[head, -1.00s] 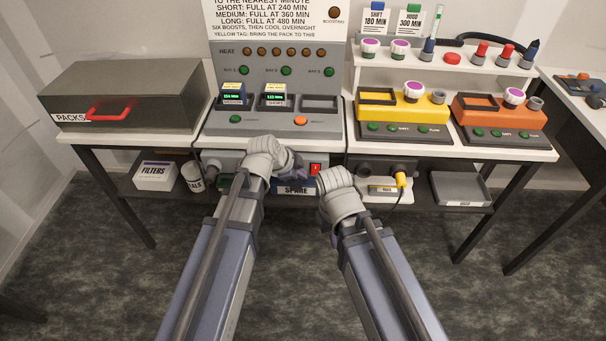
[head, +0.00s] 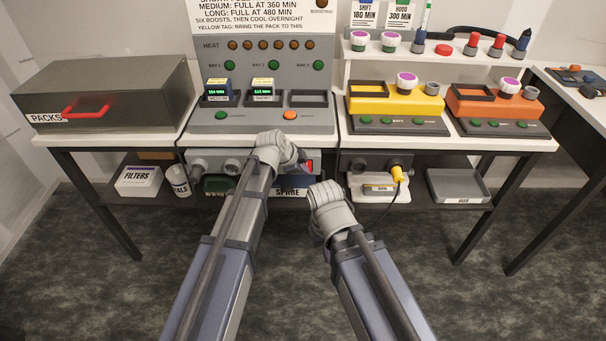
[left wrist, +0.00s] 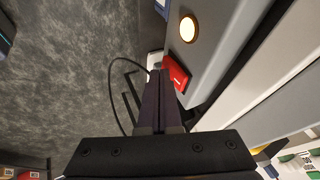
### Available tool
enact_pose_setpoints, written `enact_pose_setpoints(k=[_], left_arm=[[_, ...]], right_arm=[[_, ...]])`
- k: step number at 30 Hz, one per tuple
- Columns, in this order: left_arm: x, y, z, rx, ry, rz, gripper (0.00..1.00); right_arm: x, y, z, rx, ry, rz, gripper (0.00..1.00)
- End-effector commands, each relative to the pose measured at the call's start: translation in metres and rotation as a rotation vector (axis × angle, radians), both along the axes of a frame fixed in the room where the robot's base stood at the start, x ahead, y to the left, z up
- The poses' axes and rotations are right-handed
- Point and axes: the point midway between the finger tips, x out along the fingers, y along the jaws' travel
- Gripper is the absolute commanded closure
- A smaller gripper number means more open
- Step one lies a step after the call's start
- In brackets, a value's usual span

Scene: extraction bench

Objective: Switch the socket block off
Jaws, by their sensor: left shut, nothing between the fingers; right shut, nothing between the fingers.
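The socket block (head: 212,162) is a grey box under the bench top, with round sockets on its front. Its red switch (head: 310,166) is at the right end, partly covered by my left gripper in the head view. My left gripper (head: 297,164) is shut and empty, in front of the block beside the switch. In the left wrist view its closed fingers (left wrist: 162,76) reach close to the red switch (left wrist: 177,74); I cannot tell whether they touch. A round lamp (left wrist: 188,29) glows on the grey face nearby. My right gripper (head: 322,190) is shut and empty, lower and further right.
A panel marked SPARE (head: 288,192) is below the switch. A dark box (head: 362,163) with a yellow plug (head: 397,174) and cable stands to the right. A grey tray (head: 458,185) lies further right on the shelf. The bench edge overhangs the block.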

Motion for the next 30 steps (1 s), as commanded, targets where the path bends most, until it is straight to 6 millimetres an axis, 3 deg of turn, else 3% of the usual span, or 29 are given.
enact_pose_setpoints(k=[7, 11, 30], left_arm=[[-0.001, 0.0, -0.002, 0.0, -0.008, -0.001, 1.0], [0.0, 0.0, -0.011, -0.001, -0.089, 0.0, 1.0], [0.007, 0.0, 0.014, -0.002, -0.093, 0.002, 1.0]], right_arm=[[0.0, 0.0, -0.003, 0.0, 0.0, 0.0, 1.0], [0.0, 0.0, -0.02, 0.0, 0.0, 0.0, 1.0], [0.0, 0.0, 0.004, 0.0, 0.0, 0.0, 1.0]])
